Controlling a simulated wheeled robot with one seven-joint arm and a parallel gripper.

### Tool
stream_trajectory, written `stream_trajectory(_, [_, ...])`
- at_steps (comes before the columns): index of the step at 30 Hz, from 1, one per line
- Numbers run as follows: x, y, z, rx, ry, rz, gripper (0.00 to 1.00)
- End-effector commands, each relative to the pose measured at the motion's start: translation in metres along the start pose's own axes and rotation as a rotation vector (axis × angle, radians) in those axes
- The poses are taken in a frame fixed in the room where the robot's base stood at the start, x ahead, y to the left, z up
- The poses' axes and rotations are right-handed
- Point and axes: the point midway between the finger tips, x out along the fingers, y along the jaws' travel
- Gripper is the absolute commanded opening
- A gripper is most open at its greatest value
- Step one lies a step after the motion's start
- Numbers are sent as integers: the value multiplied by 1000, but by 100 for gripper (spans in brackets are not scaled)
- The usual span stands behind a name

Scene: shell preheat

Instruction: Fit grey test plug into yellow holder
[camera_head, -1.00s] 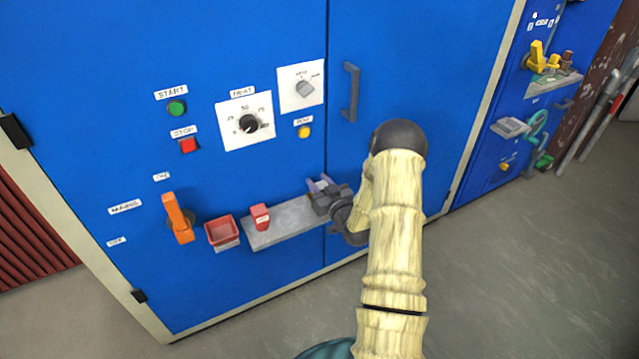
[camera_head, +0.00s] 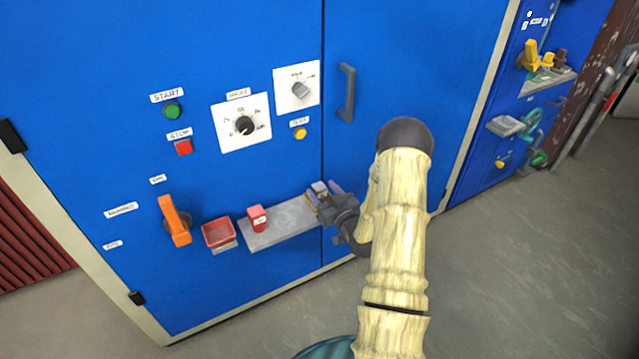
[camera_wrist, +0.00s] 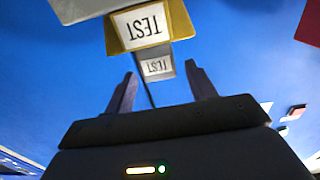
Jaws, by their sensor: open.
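The grey test plug (camera_head: 319,187) has a TEST label that shows in the wrist view (camera_wrist: 157,67), where the picture is upside down. The yellow holder (camera_wrist: 145,27), also labelled TEST, stands at the right end of the grey shelf; in the head view it is mostly hidden by my gripper. The plug appears upright at the holder, its lower end meeting the holder's edge; how deep it sits I cannot tell. My gripper (camera_wrist: 158,88) is open, one finger on each side of the plug, with visible gaps to both fingers.
The grey shelf (camera_head: 282,225) carries a red block (camera_head: 258,218) at its left. A red bin (camera_head: 219,232) and an orange lever handle (camera_head: 175,220) lie further left. A door handle (camera_head: 346,93) stands out above my gripper. The shelf's middle is clear.

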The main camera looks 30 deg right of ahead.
Motion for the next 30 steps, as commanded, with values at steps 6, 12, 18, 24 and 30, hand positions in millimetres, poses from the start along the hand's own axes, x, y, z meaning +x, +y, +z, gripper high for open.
stream_trajectory(6, [-45, 0, 0, 2, -4, 3, 56])
stream_trajectory(12, [-72, 3, 0, 1, -2, 7, 56])
stream_trajectory(18, [-76, 4, 0, 0, 1, 9, 56])
stream_trajectory(24, [-76, 3, 0, 0, 1, 8, 56])
stream_trajectory(30, [-76, 3, 0, 0, 1, 7, 56])
